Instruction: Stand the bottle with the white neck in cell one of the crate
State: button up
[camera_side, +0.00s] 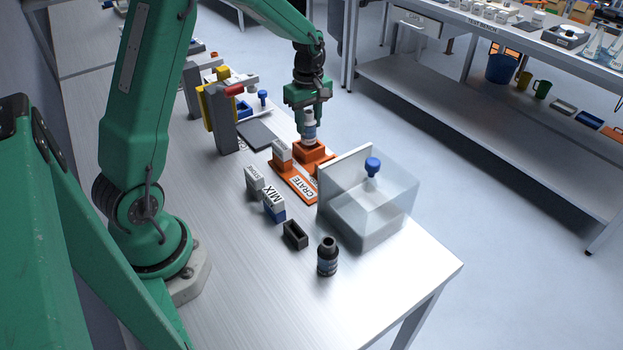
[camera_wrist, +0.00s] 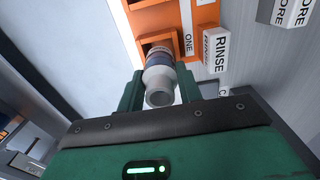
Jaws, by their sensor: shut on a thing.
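The bottle with the white neck (camera_side: 309,131) is upright in my gripper (camera_side: 308,112), over the orange crate (camera_side: 302,189). It has a bluish-grey band. In the wrist view the bottle (camera_wrist: 158,75) is between the two green fingers (camera_wrist: 158,90), its neck toward the camera. Its lower end lines up with a square opening in the orange crate (camera_wrist: 113,11), beside the label ONE (camera_wrist: 188,42). The lower end is at or just inside the opening; how deep I cannot tell.
A white RINSE block (camera_wrist: 215,50) stands beside the cell. A clear box (camera_side: 365,208) with a blue-topped item stands right of the crate. MIX block (camera_side: 274,208), black holder (camera_side: 295,235) and dark bottle (camera_side: 327,257) stand in front. The front-left tabletop is clear.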

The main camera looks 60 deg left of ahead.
aim_at(309, 134)
jog(key=shift+f, duration=0.1)
jog(key=shift+f, duration=1.95)
jog(key=shift+f, duration=0.1)
jog(key=o, duration=1)
notch_tip(309, 134, up, 12)
jog(key=shift+r, duration=0.15)
